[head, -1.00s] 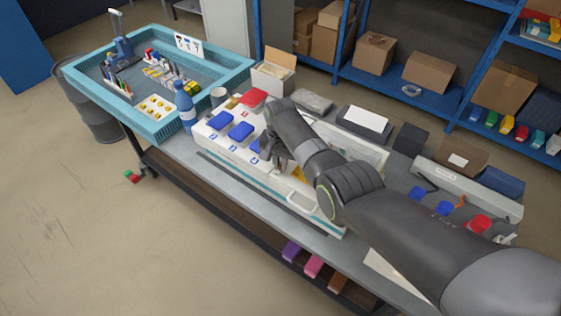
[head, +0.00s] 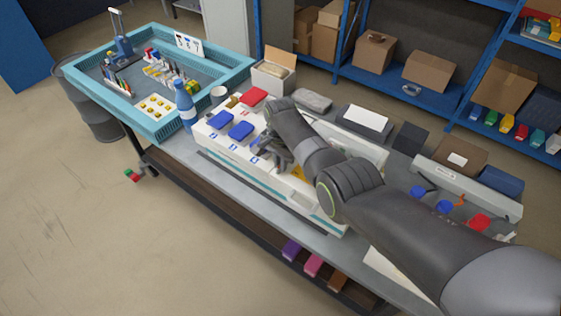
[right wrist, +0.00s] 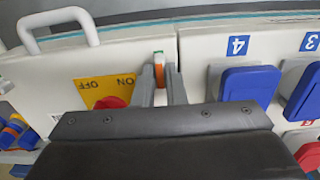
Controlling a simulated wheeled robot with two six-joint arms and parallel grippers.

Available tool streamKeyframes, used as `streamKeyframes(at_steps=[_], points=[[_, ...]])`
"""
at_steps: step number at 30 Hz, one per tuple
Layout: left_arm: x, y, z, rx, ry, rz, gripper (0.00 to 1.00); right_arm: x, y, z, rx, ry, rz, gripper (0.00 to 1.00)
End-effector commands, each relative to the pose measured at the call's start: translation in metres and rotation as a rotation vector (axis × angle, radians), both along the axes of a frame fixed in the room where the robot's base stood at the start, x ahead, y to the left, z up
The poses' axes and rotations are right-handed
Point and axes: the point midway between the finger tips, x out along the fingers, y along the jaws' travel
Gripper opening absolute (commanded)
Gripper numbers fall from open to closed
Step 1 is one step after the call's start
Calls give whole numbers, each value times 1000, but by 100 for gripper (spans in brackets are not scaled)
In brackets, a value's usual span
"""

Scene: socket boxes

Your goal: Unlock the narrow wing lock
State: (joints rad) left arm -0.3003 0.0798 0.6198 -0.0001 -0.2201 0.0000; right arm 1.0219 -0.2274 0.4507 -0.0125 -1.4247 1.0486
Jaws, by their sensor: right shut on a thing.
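My right gripper (head: 272,158) is at the front part of the white socket box (head: 215,141), between the blue covers and the yellow plate. In the right wrist view its two narrow grey fingers (right wrist: 162,84) are shut on a small orange-and-white piece (right wrist: 159,66) at the seam between two white panels. This piece looks like the narrow wing lock; its lower part is hidden by the fingers and gripper body. I cannot tell how far it is turned. My left gripper is not in view.
A yellow ON/OFF plate with a red knob (right wrist: 110,102) lies left of the fingers. A blue cover under a "4" label (right wrist: 250,83) lies right. A white handle (right wrist: 58,22) stands up at upper left. A blue bottle (head: 185,106) stands by the turquoise tray (head: 165,131).

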Motion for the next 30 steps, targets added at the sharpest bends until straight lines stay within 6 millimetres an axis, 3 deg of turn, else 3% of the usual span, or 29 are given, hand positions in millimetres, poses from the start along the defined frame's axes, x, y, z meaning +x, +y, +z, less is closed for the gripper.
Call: streamKeyframes(at_steps=[2, 3, 8, 20, 30], points=[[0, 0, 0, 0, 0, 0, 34, 2, 0, 2, 0, -5, -1, 0], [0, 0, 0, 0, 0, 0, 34, 2, 0, 2, 1, -6, -1, 13], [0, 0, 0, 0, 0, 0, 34, 1, 0, 1, 1, -4, -1, 33], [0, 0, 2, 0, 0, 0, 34, 1, 0, 7, 1, -3, 1, 33], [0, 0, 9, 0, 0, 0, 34, 1, 1, 53, 2, -6, 1, 33]])
